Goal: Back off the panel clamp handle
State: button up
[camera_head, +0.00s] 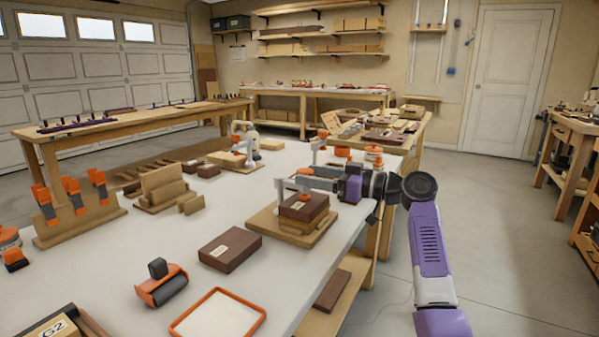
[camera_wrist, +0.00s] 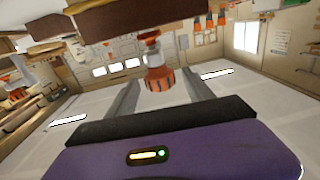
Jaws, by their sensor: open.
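The panel clamp stands on a wooden base (camera_head: 268,227) at the bench's right edge in the head view, with a dark brown panel (camera_head: 305,208) stacked on it. The panel also fills the upper part of the wrist view (camera_wrist: 115,20). The clamp handle (camera_wrist: 159,79), an orange ribbed knob on a pale stem, lies between my fingers in the wrist view. My gripper (camera_wrist: 160,95) is open, with a finger on each side of the handle and gaps visible. In the head view my gripper (camera_head: 304,182) reaches in from the right above the panel and partly hides the clamp.
A loose brown block (camera_head: 230,249), an orange and black tool (camera_head: 161,284) and an orange-rimmed tray (camera_head: 218,315) lie nearer on the bench. A similar clamp fixture (camera_head: 240,155) stands farther back.

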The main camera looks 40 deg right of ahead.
jog(key=shift+v, duration=1.5)
